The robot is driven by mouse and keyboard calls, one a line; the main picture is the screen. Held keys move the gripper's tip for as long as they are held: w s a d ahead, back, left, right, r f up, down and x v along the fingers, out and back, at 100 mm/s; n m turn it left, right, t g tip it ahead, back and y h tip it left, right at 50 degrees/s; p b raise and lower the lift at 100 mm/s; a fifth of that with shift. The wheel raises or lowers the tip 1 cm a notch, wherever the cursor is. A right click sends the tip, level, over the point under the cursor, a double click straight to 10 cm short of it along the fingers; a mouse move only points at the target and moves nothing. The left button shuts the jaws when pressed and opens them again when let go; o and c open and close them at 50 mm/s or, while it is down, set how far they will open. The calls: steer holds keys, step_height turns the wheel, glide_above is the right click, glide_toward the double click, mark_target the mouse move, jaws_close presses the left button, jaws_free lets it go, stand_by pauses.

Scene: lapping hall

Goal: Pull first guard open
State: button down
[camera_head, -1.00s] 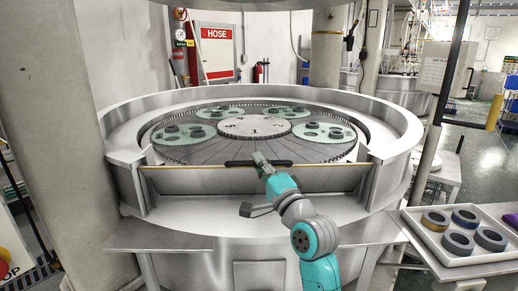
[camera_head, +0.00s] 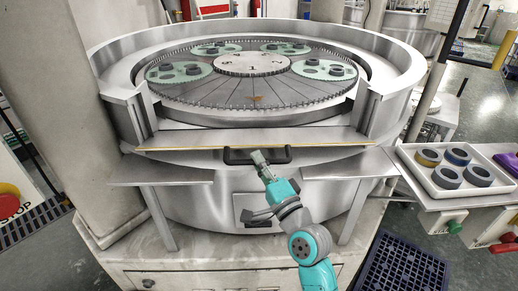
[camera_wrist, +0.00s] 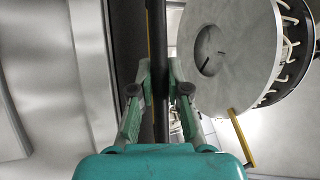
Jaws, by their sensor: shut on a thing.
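The first guard (camera_head: 250,138) is a metal panel with a yellow edge at the front opening of the round lapping machine. It is tipped outward and looks nearly flat, with the yellow edge towards me. Its black bar handle (camera_head: 284,153) sits just in front of that edge. My gripper (camera_head: 258,156) is shut on the handle near its middle. In the wrist view, both fingers of my gripper (camera_wrist: 160,80) close on the dark handle bar (camera_wrist: 158,45) from either side. The fingertips' contact is partly hidden in the head view.
The toothed lapping plate (camera_head: 250,90) with green carriers lies behind the opening. A white tray (camera_head: 430,183) with several rings stands at right on a side shelf. Metal ledges (camera_head: 165,176) flank the opening. A dark grate (camera_head: 400,270) lies on the floor at right.

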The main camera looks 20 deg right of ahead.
steer(key=shift+f, duration=0.7)
steer(key=c, duration=1.1)
jaws_free()
steer(key=shift+w, duration=0.1)
steer(key=shift+c, duration=0.2)
steer(key=shift+r, duration=0.1)
steer(key=v, duration=1.2)
steer(key=shift+d, duration=0.1)
